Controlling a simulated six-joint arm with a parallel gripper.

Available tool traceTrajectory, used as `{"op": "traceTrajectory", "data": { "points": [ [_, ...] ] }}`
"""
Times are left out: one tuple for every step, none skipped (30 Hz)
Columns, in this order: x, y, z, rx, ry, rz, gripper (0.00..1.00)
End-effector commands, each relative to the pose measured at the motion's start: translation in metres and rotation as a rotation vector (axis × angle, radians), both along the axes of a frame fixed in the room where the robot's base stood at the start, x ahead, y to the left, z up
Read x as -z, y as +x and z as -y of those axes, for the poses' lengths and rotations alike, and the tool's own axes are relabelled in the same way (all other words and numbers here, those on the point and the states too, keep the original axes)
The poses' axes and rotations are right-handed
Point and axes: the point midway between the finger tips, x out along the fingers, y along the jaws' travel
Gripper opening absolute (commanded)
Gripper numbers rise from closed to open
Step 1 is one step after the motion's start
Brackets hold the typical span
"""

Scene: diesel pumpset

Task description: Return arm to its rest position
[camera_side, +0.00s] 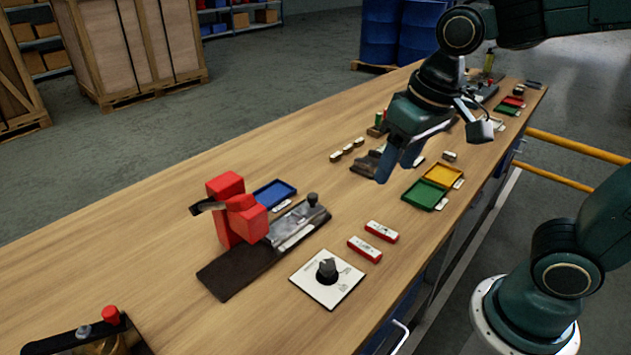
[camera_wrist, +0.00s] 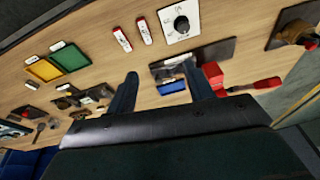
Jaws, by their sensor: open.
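My gripper (camera_side: 392,160) is dark green and hangs above the middle of the wooden bench (camera_side: 150,235) in the side view. The upper arm reaches in from the top right of the side view.
A red block assembly (camera_side: 228,205) stands on a dark plate beside a blue tray (camera_side: 275,194). A white panel with a black knob (camera_side: 327,279), red-and-white blocks (camera_side: 365,250), and yellow (camera_side: 441,176) and green (camera_side: 424,195) trays lie nearby.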

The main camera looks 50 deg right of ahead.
Motion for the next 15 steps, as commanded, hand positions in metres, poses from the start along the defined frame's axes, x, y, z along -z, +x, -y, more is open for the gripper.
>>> {"op": "traceTrajectory", "data": {
  "points": [
    [-0.004, -0.008, 0.005, -0.004, -0.002, 0.025, 0.52],
    [-0.005, -0.012, 0.008, -0.008, -0.004, 0.037, 0.52],
    [-0.008, -0.017, 0.011, -0.015, -0.007, 0.055, 0.52],
    [-0.009, -0.021, 0.014, -0.018, -0.010, 0.068, 0.52],
    [-0.010, -0.026, 0.016, -0.023, -0.012, 0.080, 0.52],
    [-0.012, -0.031, 0.019, -0.029, -0.017, 0.097, 0.52],
    [-0.012, -0.035, 0.022, -0.034, -0.020, 0.109, 0.52],
    [-0.013, -0.039, 0.024, -0.037, -0.025, 0.123, 0.52],
    [-0.014, -0.045, 0.027, -0.043, -0.030, 0.139, 0.52],
    [-0.014, -0.049, 0.029, -0.048, -0.035, 0.150, 0.52],
    [-0.015, -0.052, 0.031, -0.050, -0.039, 0.163, 0.52],
    [-0.015, -0.057, 0.033, -0.057, -0.044, 0.177, 0.52],
    [-0.015, -0.061, 0.034, -0.060, -0.049, 0.186, 0.52],
    [-0.015, -0.064, 0.035, -0.064, -0.053, 0.196, 0.52],
    [-0.015, -0.067, 0.037, -0.067, -0.058, 0.206, 0.52]
  ]
}}
